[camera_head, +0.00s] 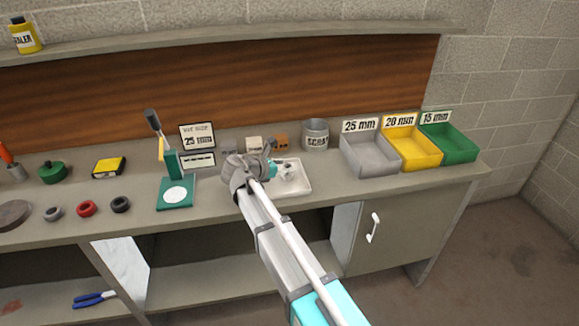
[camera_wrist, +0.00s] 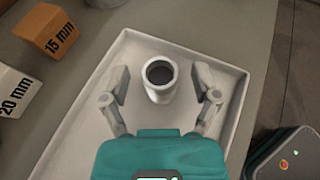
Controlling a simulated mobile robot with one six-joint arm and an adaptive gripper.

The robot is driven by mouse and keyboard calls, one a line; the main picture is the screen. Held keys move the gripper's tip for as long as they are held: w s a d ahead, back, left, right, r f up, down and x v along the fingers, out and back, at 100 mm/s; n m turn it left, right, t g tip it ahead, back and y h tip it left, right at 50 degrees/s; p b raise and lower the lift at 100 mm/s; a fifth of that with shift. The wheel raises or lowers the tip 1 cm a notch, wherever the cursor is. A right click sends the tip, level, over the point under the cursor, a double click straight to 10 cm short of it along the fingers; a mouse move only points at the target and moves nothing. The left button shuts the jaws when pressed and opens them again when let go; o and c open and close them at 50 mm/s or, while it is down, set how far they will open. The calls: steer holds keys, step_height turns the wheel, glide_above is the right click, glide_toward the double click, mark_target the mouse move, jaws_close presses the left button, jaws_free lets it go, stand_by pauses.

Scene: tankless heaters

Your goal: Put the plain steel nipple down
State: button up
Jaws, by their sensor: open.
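The plain steel nipple (camera_wrist: 160,82) is a short pale grey tube with a dark bore. It stands upright in a shallow white tray (camera_wrist: 68,120) in the wrist view. My gripper (camera_wrist: 162,90) is open, with one finger on each side of the nipple and a visible gap on both sides. In the head view my gripper (camera_head: 277,168) is over the white tray (camera_head: 302,180) on the bench. The nipple is small and hard to make out there, partly hidden by my gripper.
A grey 25 mm bin (camera_head: 368,157), a yellow 20 mm bin (camera_head: 413,150) and a green 15 mm bin (camera_head: 450,145) stand at right. A grey scrap can (camera_head: 315,133) is behind the tray. A green gauge stand (camera_head: 174,180) is at left. An orange 15 mm block (camera_wrist: 48,30) sits beside the tray.

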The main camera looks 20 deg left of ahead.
steer(key=p+v, duration=0.3)
steer(key=v, duration=0.7)
steer(key=shift+r+p, duration=0.15)
steer(key=shift+p, duration=0.2)
steer(key=shift+s+a+r, duration=0.15)
steer(key=shift+s+a, duration=0.15)
steer(key=shift+s, duration=0.25)
